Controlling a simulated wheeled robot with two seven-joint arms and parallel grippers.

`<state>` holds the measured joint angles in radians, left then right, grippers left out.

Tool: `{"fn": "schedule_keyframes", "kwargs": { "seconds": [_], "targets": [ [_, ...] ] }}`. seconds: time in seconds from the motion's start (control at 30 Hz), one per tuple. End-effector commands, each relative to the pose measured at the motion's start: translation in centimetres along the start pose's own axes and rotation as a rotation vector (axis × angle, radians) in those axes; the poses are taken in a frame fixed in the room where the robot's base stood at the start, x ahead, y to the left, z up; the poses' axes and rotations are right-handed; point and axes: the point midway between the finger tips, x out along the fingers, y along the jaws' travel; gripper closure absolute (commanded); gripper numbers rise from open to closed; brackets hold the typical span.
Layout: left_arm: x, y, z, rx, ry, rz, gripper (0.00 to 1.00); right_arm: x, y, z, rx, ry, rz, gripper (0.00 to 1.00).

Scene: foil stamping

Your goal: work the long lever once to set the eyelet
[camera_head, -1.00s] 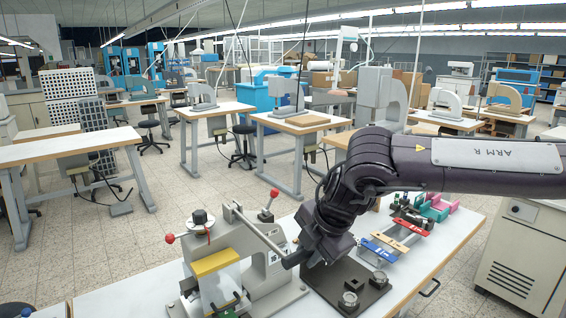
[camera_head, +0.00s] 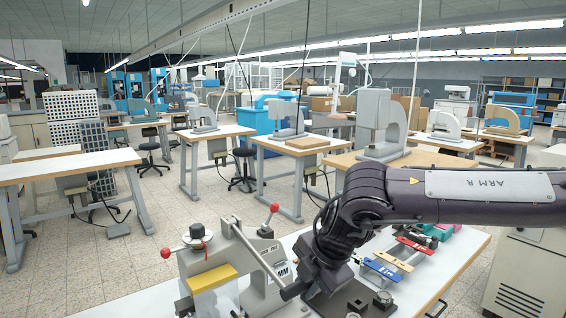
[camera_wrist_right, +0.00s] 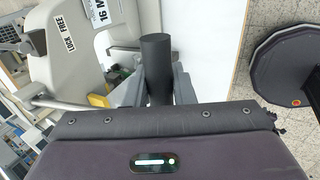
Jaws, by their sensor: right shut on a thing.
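The press (camera_head: 263,266) is a pale grey bench machine on the white table, with a yellow bar (camera_head: 211,278) at its front left. Its long lever (camera_head: 262,258) is a grey bar that slopes down from the top of the press toward the right and front. My right gripper (camera_head: 293,290) is shut on the lever's black handle. In the right wrist view the black cylindrical handle (camera_wrist_right: 157,66) stands between the grey fingers, with the press body (camera_wrist_right: 85,50) behind it to the left. The eyelet is not discernible. My left gripper is out of view.
A red ball knob (camera_head: 274,208) and another red knob (camera_head: 166,253) stick out from the press. A dark plate (camera_head: 346,301) with small round parts lies right of it. Blue, wooden and red strips (camera_head: 396,258) lie farther right.

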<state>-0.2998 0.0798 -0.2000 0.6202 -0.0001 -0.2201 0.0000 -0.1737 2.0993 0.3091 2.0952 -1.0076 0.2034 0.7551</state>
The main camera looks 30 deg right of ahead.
Motion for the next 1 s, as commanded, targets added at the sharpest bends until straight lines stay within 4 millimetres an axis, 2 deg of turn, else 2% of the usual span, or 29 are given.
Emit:
{"fn": "schedule_keyframes", "kwargs": {
  "seconds": [0.03,0.33,0.57,0.8,1.0],
  "targets": [
    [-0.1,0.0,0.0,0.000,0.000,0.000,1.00,0.2,-0.6,-0.1,0.000,0.003,-0.018,0.92],
    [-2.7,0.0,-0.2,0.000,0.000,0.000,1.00,-3.2,0.7,0.0,0.000,0.002,-0.013,0.92],
    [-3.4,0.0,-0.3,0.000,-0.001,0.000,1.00,-4.2,1.0,0.0,0.000,0.001,-0.014,0.92],
    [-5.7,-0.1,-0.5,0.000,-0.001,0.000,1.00,-7.0,2.4,0.0,-0.001,0.000,-0.012,0.92],
    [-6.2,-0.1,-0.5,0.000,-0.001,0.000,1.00,-7.6,2.7,0.0,-0.001,0.001,-0.014,0.92]
  ]
}}
